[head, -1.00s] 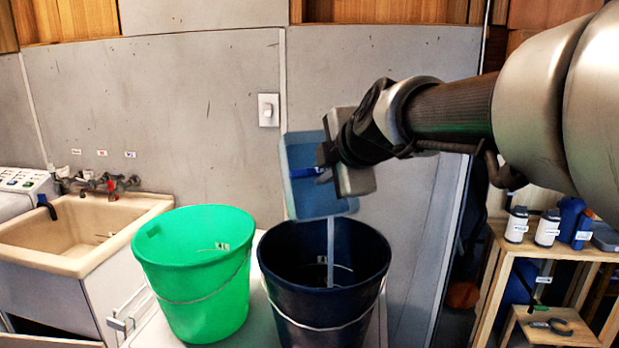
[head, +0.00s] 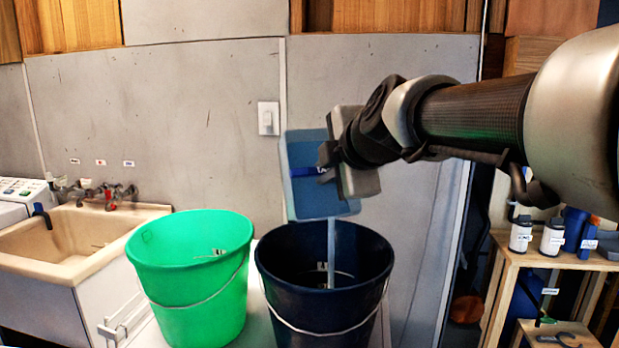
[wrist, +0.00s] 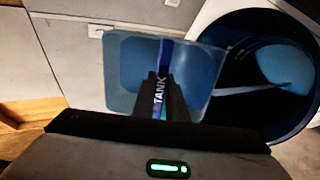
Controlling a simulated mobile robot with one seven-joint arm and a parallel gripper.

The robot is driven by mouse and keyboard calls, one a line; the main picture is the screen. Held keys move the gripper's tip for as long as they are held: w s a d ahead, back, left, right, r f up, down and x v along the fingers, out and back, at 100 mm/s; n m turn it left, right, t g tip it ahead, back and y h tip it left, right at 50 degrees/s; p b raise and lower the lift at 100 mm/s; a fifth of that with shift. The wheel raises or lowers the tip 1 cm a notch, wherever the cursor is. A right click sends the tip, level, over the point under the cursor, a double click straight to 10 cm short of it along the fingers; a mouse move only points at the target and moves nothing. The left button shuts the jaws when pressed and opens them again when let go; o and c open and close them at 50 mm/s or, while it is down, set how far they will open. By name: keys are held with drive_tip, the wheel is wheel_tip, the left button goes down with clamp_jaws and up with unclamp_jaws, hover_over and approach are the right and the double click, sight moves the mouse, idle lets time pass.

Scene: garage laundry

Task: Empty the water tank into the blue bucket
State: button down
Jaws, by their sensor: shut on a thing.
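My gripper (head: 328,158) is shut on the water tank (head: 306,190), a translucent blue box with a dark blue band marked "TANK". The tank is held tilted on its side above the dark blue bucket (head: 320,312). A thin pale stream runs from the tank's lower edge down into the bucket. In the wrist view the tank (wrist: 130,75) sits in front of my gripper (wrist: 165,95). There the stream crosses into the blue bucket (wrist: 262,20), where a pool of lighter blue water (wrist: 285,72) shows.
A green bucket (head: 190,285) stands just left of the blue one on the same pale surface. A beige sink (head: 80,245) with taps is at the left. A wooden shelf (head: 555,258) with bottles is at the right. A grey wall (head: 200,120) is behind.

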drive_tip(key=shift+s+d+f+t+y+b, duration=0.15)
drive_tip(key=shift+s+t+y+b, duration=0.35)
drive_tip(key=shift+b, duration=2.5)
drive_tip(key=shift+s+r+t+b, duration=0.25)
drive_tip(key=shift+t+b, duration=0.15)
drive_tip(key=shift+b, duration=0.3)
drive_tip(key=shift+s+r, duration=0.15)
drive_tip(key=s+t, duration=0.1)
drive_tip(key=t, duration=0.1)
drive_tip(key=s+d+t+y, duration=0.1)
drive_tip(key=t, duration=0.1)
drive_tip(key=shift+s+r+p, duration=0.15)
drive_tip(key=shift+s+p, duration=0.15)
drive_tip(key=shift+s, duration=0.1)
drive_tip(key=shift+d, duration=0.1)
